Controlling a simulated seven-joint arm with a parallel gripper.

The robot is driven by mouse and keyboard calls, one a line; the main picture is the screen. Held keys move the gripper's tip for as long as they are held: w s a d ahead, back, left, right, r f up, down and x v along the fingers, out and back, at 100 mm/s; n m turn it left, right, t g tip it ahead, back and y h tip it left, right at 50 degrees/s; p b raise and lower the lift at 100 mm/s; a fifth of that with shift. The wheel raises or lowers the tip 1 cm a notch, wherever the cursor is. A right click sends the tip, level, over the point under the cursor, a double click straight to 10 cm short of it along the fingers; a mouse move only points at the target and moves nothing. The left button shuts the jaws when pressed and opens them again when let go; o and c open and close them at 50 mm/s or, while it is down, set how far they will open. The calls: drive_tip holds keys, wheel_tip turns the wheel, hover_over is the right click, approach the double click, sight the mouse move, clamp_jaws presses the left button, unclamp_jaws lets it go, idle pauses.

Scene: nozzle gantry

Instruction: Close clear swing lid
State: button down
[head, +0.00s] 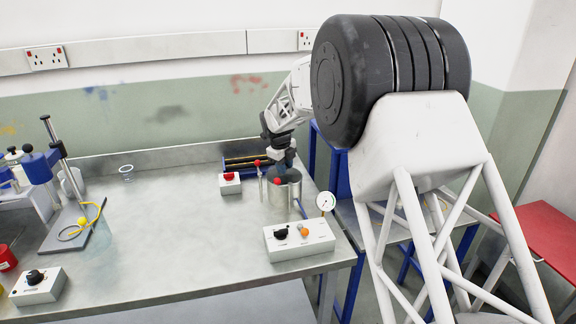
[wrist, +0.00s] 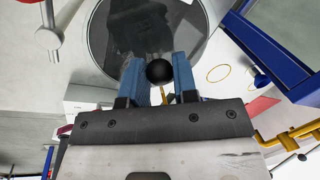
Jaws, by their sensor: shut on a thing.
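A metal cylindrical pot (head: 283,194) stands near the right end of the steel bench. In the wrist view a round dark, glossy disc with a grey rim (wrist: 110,62) fills the top middle. It carries a dark reflection, and I cannot tell whether it is the clear lid or the pot's mouth seen through it. My gripper (head: 284,170) is above the pot in the head view. In the wrist view its blue fingers (wrist: 159,76) are shut on a black ball knob (wrist: 159,71) at the disc's near edge. The lid's angle is unclear.
A pressure gauge (head: 326,201) and a control box (head: 299,241) stand at the pot's right and front. A red-button box (head: 229,183) is left of it. A blue frame (wrist: 268,50) is right in the wrist view. The bench's middle is clear.

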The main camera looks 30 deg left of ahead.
sight(281, 175)
drive_tip(key=shift+s+a, duration=0.15)
idle(0.3)
drive_tip(key=c, duration=0.9)
unclamp_jaws()
drive_tip(key=shift+r, duration=0.1)
wheel_tip(281, 175, up, 8)
drive_tip(key=s, duration=0.1)
drive_tip(key=shift+s+a+f, duration=0.15)
drive_tip(key=shift+s+f, duration=0.1)
